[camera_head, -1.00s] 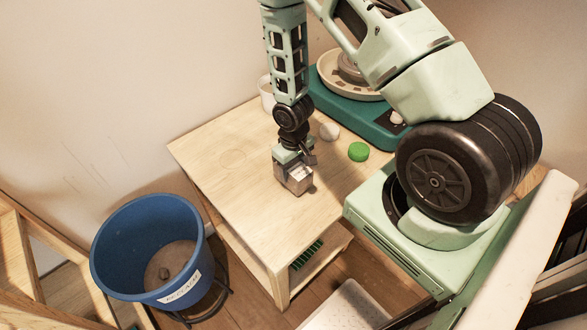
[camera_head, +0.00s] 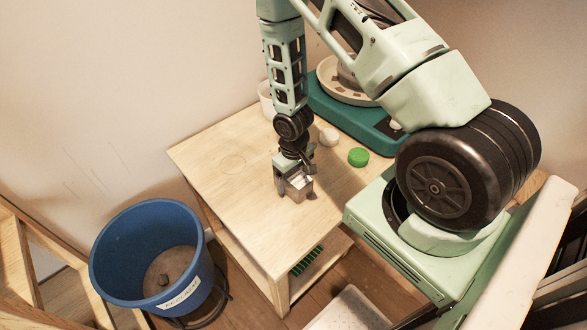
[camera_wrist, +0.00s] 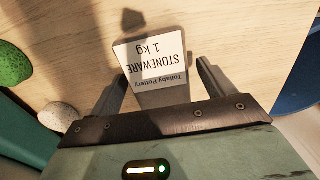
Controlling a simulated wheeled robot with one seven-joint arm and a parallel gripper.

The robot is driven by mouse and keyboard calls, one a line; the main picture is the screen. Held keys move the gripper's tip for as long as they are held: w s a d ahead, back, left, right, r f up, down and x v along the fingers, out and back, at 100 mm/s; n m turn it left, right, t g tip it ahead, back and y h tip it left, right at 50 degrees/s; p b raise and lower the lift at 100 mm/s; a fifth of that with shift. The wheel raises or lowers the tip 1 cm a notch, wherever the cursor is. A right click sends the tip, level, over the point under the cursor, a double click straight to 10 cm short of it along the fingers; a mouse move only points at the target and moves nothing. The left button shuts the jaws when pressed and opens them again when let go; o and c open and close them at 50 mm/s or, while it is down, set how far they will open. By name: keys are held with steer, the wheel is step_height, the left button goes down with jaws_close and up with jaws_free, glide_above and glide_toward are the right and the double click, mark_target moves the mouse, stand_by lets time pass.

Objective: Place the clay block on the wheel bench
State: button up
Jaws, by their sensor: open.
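The clay block (camera_head: 301,184) is a small grey-wrapped block on the pale wooden wheel bench (camera_head: 262,224). In the wrist view the block (camera_wrist: 150,97) shows a white label reading STONEWARE 1 kg. My gripper (camera_head: 295,186) points down over it. In the wrist view my gripper (camera_wrist: 161,74) is open, with one finger on each side of the block and a visible gap at the right finger. The block's lower part is hidden from the wrist camera.
A teal pottery wheel (camera_head: 350,118) with a pale pan stands at the bench's back. A green round piece (camera_head: 358,157), a whitish lump (camera_head: 328,137) and a white pot (camera_head: 267,97) are near it. A blue bucket (camera_head: 113,240) stands left of the bench. The bench's left and front are clear.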

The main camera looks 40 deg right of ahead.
mark_target(294, 175)
step_height(294, 175, up, 12)
steer(key=b, duration=0.2)
steer(key=s+a+r+n, duration=0.3)
steer(key=s+a+r, duration=0.1)
steer(key=a+r, duration=0.85)
steer(key=s+a+r+n, duration=0.2)
steer(key=s+a+r, duration=0.1)
steer(key=s+a, duration=0.2)
steer(key=s+a+r+n, duration=0.2)
steer(key=s+a+r, duration=0.2)
steer(key=s, duration=0.4)
steer(key=shift+s+a+y, duration=0.3)
steer(key=shift+s+a, duration=0.1)
steer(key=shift+a, duration=0.15)
steer(key=shift+c, duration=0.3)
